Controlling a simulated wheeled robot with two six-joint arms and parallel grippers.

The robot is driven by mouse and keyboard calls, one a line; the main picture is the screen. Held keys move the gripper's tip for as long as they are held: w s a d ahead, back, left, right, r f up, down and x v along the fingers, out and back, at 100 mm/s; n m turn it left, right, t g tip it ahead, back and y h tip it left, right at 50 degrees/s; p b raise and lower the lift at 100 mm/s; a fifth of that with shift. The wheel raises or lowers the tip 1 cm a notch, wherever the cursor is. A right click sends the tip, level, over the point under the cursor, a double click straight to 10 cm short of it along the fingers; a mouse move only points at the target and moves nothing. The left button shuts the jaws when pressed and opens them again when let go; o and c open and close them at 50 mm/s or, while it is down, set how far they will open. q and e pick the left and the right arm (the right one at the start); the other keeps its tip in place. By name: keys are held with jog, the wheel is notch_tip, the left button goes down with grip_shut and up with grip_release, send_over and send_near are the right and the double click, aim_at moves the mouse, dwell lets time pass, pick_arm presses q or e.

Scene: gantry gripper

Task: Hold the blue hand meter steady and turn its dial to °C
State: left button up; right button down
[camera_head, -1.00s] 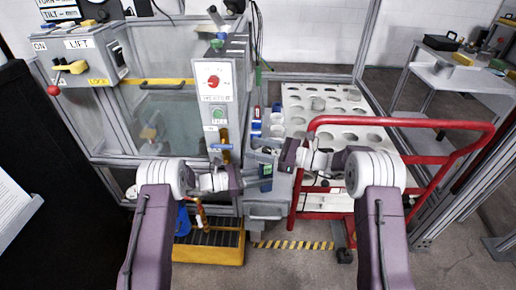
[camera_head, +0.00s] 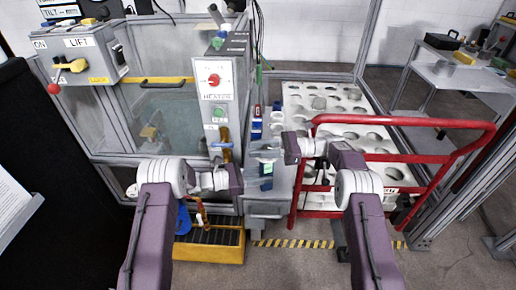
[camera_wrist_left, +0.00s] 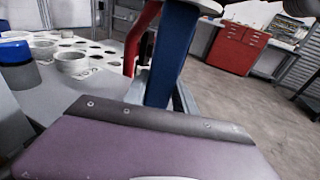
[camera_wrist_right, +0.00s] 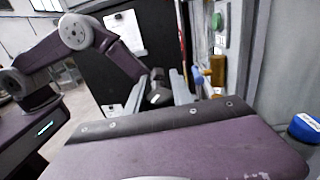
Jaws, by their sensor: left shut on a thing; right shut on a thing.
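The blue hand meter (camera_head: 266,170) stands in front of the grey machine, a pale greenish patch showing on it in the head view. In the left wrist view the meter (camera_wrist_left: 172,55) rises upright, blue, just beyond my finger. My left gripper (camera_head: 238,178) is at its left and shut on it. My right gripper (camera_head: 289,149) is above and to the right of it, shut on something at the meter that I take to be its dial. The dial, its markings and the right gripper's contact are hidden or too small to read.
A red rail (camera_head: 420,121) runs close behind and right of my right arm. A white table with round holes (camera_head: 335,105) lies beyond. The heater panel (camera_head: 213,82) stands up behind my left gripper. A yellow tray (camera_head: 228,257) is low in front.

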dwell(0.3)
jog(key=c, duration=1.1)
grip_release()
jog(key=shift+s, duration=0.1)
